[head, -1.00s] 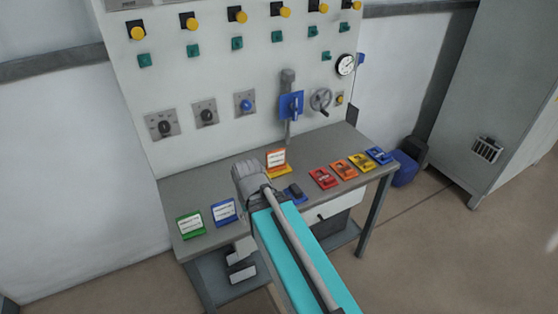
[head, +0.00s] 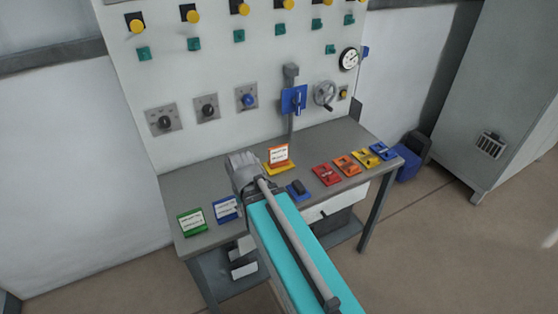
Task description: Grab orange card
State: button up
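The orange card (head: 278,154) has a white label face and an orange edge. It stands upright at the back middle of the grey table, in a yellow-orange base (head: 279,169).
The grey table (head: 205,178) also bears a blue base with a dark piece (head: 298,189). Red (head: 326,174), orange (head: 347,165), yellow (head: 366,158) and blue (head: 383,151) bases line the right. A control panel (head: 210,75) rises behind, with a blue lever unit (head: 294,99).

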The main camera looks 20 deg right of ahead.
jog(key=w+d+f+m+h+b, duration=0.2)
jog(key=w+d+m+h+b, duration=0.15)
jog(key=w, duration=0.35)
jog(key=m+h+b, duration=0.5)
jog(key=m+h, duration=0.5)
jog(key=m, duration=0.5)
send_near(275, 147)
jog(key=shift+w+v, duration=0.2)
jog(key=shift+v, duration=0.9)
jog(key=shift+d, duration=0.15)
jog(key=b+x, duration=0.3)
jog(key=x, duration=0.4)
jog(key=shift+s+f, duration=0.15)
jog(key=shift+d+f, duration=0.1)
jog(key=shift+d, duration=0.5)
